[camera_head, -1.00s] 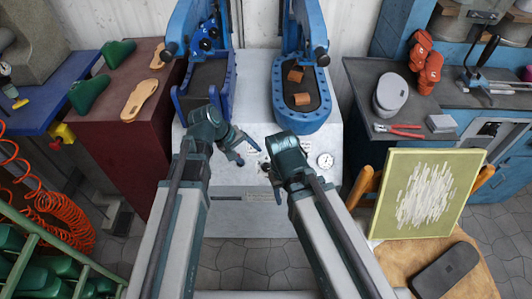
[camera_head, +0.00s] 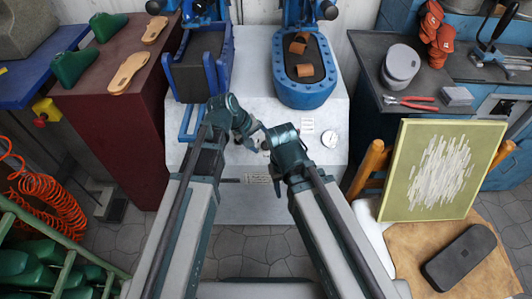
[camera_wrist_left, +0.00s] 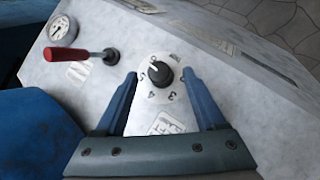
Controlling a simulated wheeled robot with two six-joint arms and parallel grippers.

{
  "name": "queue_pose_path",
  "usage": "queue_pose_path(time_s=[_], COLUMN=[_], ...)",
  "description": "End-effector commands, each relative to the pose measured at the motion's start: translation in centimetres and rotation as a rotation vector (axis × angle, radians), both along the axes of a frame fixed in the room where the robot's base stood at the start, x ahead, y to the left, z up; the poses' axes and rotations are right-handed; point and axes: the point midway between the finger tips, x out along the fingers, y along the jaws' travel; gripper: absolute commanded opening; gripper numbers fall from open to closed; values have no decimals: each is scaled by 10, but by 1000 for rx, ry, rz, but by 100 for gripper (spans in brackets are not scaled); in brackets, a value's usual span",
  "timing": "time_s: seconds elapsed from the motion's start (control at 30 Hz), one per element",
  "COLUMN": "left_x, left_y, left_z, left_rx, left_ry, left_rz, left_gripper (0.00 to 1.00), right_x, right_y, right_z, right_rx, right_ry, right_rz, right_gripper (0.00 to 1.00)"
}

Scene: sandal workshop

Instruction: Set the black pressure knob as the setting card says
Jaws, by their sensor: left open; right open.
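The black pressure knob (camera_wrist_left: 160,73) sits on the light grey machine panel, ringed by printed numbers, in the left wrist view. A pale mark on it points to the upper left; the exact number is unclear. My left gripper (camera_head: 252,138) is open over the panel. In the wrist view its two fingers stand either side of the knob with gaps; contact is not visible. A small printed label (camera_wrist_left: 165,123) lies between the fingers, unreadable; I cannot tell if it is the setting card. My right gripper (camera_head: 272,165) is open, to the right of and below the left one.
A red-handled lever (camera_wrist_left: 82,55) and round gauge (camera_wrist_left: 61,28) are left of the knob in the wrist view. The gauge (camera_head: 330,139) also shows right of both grippers in the head view. Blue presses (camera_head: 303,96) stand behind the panel.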

Motion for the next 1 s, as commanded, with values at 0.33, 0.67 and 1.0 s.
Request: queue_pose_path(time_s=[0.33, 0.67, 1.0], left_x=[7, 7, 7], left_y=[-14, -15, -15], left_z=[-29, -29, -29], left_rx=[0, 0, 0], left_ry=[0, 0, 0], left_rz=[0, 0, 0], left_gripper=[72, 72, 22], right_x=[0, 0, 0], right_y=[0, 0, 0], right_z=[-29, -29, -29], right_rx=[0, 0, 0], right_ry=[0, 0, 0], right_rz=[0, 0, 0], right_gripper=[50, 50, 50])
